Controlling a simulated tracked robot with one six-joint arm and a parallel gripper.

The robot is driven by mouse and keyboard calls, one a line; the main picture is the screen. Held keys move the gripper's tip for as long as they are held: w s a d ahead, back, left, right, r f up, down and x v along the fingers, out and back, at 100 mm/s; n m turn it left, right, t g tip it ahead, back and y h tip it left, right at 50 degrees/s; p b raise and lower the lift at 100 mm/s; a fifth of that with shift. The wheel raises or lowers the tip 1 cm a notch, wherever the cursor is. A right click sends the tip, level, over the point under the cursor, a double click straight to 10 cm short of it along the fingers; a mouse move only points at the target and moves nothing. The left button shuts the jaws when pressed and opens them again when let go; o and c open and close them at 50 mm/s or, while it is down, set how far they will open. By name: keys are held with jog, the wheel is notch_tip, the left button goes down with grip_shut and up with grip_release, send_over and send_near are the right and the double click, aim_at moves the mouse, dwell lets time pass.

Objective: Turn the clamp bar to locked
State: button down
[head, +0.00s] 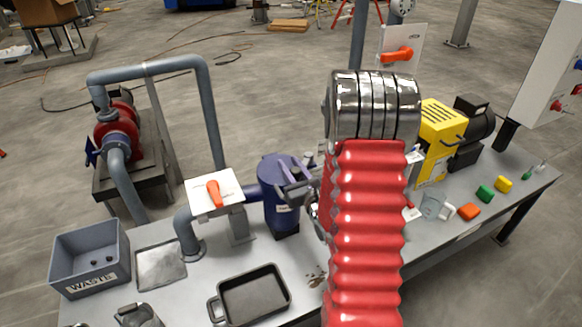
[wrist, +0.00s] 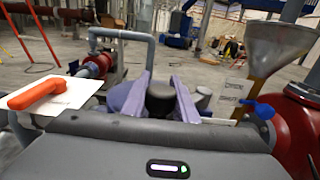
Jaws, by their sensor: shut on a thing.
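The blue filter vessel (head: 281,208) stands on the bench in the head view, left of my arm. My gripper (head: 297,192) is at the vessel's upper right side, partly hidden by my red-sleeved arm. In the wrist view, my gripper's two fingers (wrist: 163,90) stand on either side of a dark, round-ended piece (wrist: 160,100). I take this piece to be the end of the clamp bar, and the fingers are shut on it. The rest of the bar is hidden, so its angle cannot be told.
A white plate with an orange handle (head: 214,194) stands left of the vessel, close to my gripper. A grey waste bin (head: 90,262) and black tray (head: 252,296) are on the bench. A yellow machine (head: 440,135) stands to the right.

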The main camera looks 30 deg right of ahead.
jog(key=c, duration=1.4)
grip_release()
jog(key=shift+c, duration=0.2)
jog(key=shift+s, duration=0.1)
